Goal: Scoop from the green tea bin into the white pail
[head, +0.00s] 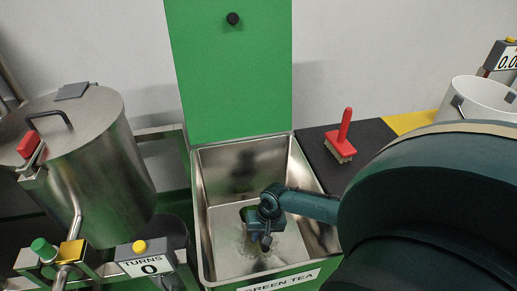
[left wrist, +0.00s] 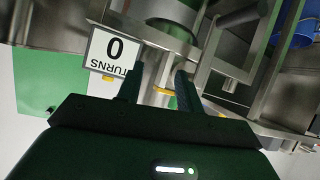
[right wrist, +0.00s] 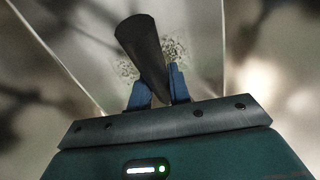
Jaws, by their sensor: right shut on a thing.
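The green tea bin (head: 198,222) stands in the middle of the head view, its green lid (head: 230,80) raised against the wall. Its steel inside shows a small patch of pale, speckled material at the bottom. My right gripper (head: 262,236) is down inside the bin. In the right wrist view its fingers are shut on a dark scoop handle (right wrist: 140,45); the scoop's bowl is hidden. The white pail (head: 478,98) stands at the far right, partly behind my right arm. My left gripper (left wrist: 158,88) is open and empty, out of the head view.
A steel drum (head: 95,160) with a lid and red latch stands left of the bin. A turns counter (head: 150,265) reading 0 is below it. A red brush (head: 342,138) stands on the dark worktop (head: 365,140) right of the bin. A scale display (head: 505,57) is behind the pail.

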